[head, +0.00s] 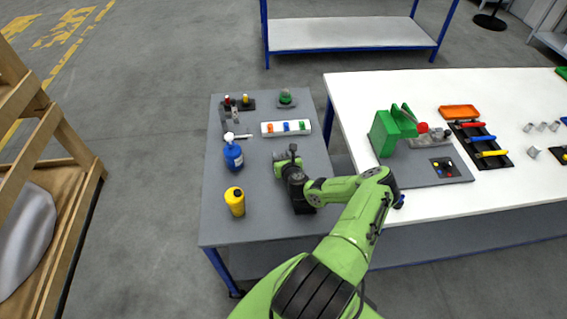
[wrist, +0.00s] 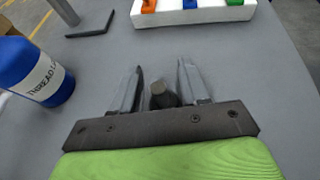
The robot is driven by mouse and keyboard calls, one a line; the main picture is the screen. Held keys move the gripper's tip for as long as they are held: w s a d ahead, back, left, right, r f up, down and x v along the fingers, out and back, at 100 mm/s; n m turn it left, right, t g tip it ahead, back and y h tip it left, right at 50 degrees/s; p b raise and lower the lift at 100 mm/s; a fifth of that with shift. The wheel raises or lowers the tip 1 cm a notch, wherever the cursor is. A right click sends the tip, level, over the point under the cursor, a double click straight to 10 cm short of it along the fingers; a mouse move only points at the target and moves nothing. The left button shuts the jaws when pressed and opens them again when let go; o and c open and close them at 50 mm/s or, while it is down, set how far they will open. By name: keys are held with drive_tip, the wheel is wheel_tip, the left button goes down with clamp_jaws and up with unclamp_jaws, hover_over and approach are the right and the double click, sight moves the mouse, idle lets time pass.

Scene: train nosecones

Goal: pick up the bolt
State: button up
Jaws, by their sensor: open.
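The bolt (wrist: 162,96) appears in the wrist view as a short dark grey piece with a round, paler end, between the two fingers of my gripper (wrist: 160,76). The fingers stand apart, one on each side of it. I cannot tell whether either finger touches it. In the head view my gripper (head: 287,157) is low over the middle of the grey table (head: 265,220); I cannot make out the bolt there, as the gripper covers that spot.
A blue bottle (head: 233,157) and a yellow bottle (head: 235,203) stand left of my gripper. A white tray (head: 264,130) with coloured pieces lies beyond it. A white workbench (head: 350,95) with tools stands to the right.

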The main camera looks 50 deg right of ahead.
clamp_jaws()
drive_tip(key=shift+s+f, duration=0.1)
